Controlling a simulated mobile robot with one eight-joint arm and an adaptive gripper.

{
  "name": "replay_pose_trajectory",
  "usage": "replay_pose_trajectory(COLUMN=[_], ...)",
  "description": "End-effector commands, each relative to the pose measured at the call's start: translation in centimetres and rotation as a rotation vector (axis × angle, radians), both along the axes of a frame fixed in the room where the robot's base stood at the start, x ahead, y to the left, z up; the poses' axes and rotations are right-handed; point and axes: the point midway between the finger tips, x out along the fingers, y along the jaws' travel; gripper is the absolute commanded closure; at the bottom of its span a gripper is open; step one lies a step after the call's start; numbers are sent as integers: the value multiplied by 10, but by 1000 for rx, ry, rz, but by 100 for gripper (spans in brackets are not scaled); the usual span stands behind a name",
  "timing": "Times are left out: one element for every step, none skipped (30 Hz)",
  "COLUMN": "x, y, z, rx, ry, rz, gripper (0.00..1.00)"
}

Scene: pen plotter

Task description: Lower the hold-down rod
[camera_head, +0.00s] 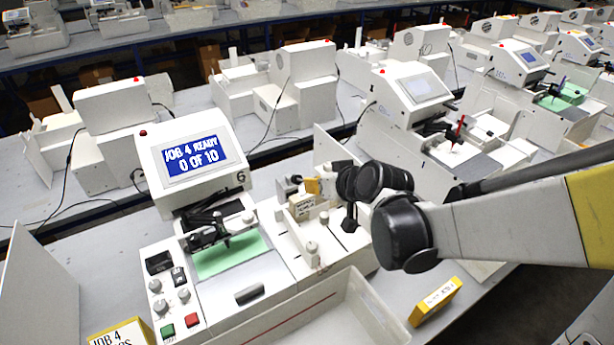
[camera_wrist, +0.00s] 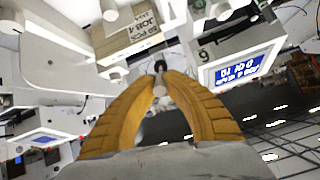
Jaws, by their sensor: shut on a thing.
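The plotter (camera_head: 188,160) numbered 6 stands at the left centre, its screen reading "JOB 4 READY 0 OF 10". A green sheet (camera_head: 230,253) lies on its bed under the black pen carriage. My gripper (camera_head: 312,186) reaches in from the right over the white unit beside the plotter; my dark wrist covers part of that unit. In the wrist view, the yellow fingers of my gripper (camera_wrist: 160,82) close around a small pale rounded piece (camera_wrist: 159,90) with a dark end above it. It appears to be the hold-down rod; its lower part is hidden.
A labelled block (camera_head: 302,207) sits close by my fingers. An open white tray (camera_head: 345,310) stands in front. A yellow box (camera_head: 436,300) lies on the table at right, and a yellow "JOB 4" box (camera_head: 122,333) at lower left. Other plotters fill the tables behind.

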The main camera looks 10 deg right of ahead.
Motion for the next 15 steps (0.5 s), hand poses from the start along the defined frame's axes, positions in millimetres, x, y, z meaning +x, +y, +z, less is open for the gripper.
replay_pose_trajectory(x=[-3,-4,-6,-7,-8,-9,-9,-10,-11,-11,-11,-11,-12,-12,-12], y=[-2,-2,-3,-3,-3,-4,-4,-4,-5,-5,-5,-5,-5,-5,-5], z=[-12,-15,-17,-19,-20,-22,-23,-24,-25,-25,-26,-26,-27,-27,-27], rx=[12,18,28,33,38,45,49,54,58,61,64,67,69,70,72], ry=[-28,-43,-63,-78,-90,-107,-117,-127,-138,-147,-153,-161,-166,-169,-172], rz=[-3,-1,-2,-1,0,-1,-1,0,0,0,0,0,0,1,1], gripper=[100,100,100,100,100,100,100,100,100,100,100,100,100,100,100])
